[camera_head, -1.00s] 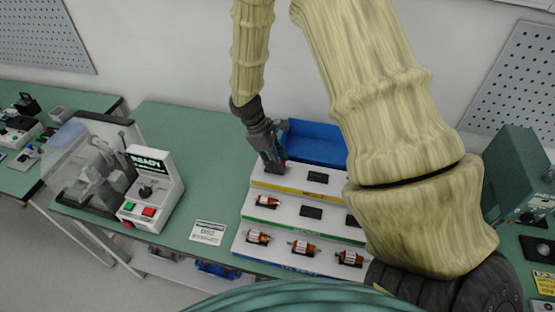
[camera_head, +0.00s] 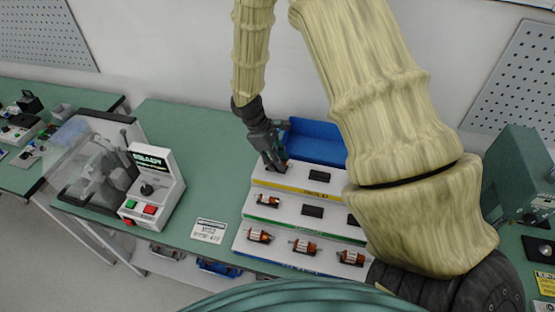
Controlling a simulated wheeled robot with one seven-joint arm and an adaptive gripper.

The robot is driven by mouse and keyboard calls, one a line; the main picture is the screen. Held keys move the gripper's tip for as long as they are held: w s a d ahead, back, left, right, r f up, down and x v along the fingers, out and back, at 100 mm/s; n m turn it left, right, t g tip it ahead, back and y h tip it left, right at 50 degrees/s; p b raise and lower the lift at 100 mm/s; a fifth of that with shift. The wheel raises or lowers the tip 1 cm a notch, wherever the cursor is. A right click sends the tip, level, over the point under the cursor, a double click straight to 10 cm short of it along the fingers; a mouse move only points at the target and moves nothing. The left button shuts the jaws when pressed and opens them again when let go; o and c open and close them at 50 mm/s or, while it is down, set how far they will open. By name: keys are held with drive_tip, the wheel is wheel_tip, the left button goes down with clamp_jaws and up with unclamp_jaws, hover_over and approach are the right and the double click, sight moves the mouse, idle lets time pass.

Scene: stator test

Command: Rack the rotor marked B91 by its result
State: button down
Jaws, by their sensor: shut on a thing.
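My gripper (camera_head: 275,166) is over the left end of the top step of the white stepped rack (camera_head: 345,196). It is shut on a small rotor (camera_head: 283,165), of which only a little orange shows between the fingers. The rotor's marking cannot be read, and I cannot tell whether it touches the step. The top step has a yellow front strip and the middle step a green one. One rotor (camera_head: 267,200) lies on the middle step. Several rotors (camera_head: 304,247) lie on the bottom step. Dark empty slots (camera_head: 319,175) show on the upper steps. My arm hides the rack's right side.
A blue bin (camera_head: 315,142) stands behind the rack. A test machine (camera_head: 152,187) with a lit sign, red and green buttons and a clear cover (camera_head: 92,150) stands at left. A printed card (camera_head: 208,230) lies on the green bench (camera_head: 200,140). A green machine (camera_head: 515,170) stands at right.

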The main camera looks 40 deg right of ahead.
drive_tip(key=shift+a+f, duration=0.1)
drive_tip(key=shift+f, duration=0.25)
idle(0.5)
drive_tip(key=c, duration=1.4)
unclamp_jaws()
drive_tip(key=shift+f, duration=0.1)
drive_tip(key=shift+c, duration=0.2)
drive_tip(key=o, duration=0.5)
drive_tip(key=shift+w, duration=0.2)
drive_tip(key=shift+c, duration=0.2)
drive_tip(key=shift+s, duration=0.15)
drive_tip(key=shift+w+r, duration=0.3)
drive_tip(key=shift+r, duration=0.25)
drive_tip(key=v, duration=1.1)
drive_tip(key=shift+s, duration=0.25)
